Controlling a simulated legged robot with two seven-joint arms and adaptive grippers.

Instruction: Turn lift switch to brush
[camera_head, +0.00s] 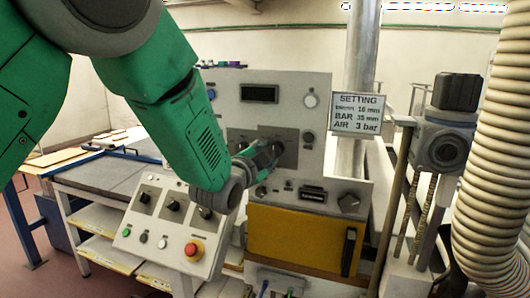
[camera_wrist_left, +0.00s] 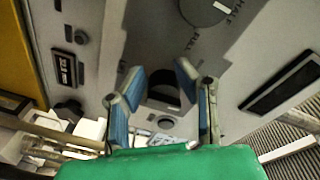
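My left gripper (camera_head: 268,154) reaches the upright grey control panel (camera_head: 232,84) from the left. In the left wrist view the gripper (camera_wrist_left: 160,76) is open, its two blue-padded fingers spread with nothing held between them. A round grey dial (camera_wrist_left: 205,9) with a pale mark and lettering around it shows at the top edge, partly cut off and beyond the fingertips. A dark half-round part (camera_wrist_left: 164,94) lies behind the gap between the fingers; I cannot tell if they touch it. In the head view the gripper hides part of the dial's plate (camera_head: 290,136). No brush label is readable.
A tilted control box (camera_head: 158,247) with several black knobs and a red stop button (camera_head: 194,251) stands below my left arm. A yellow panel (camera_head: 290,238) is under the control panel. A settings sign (camera_head: 358,113), a motor unit (camera_head: 445,148) and a ribbed hose (camera_head: 500,170) stand right.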

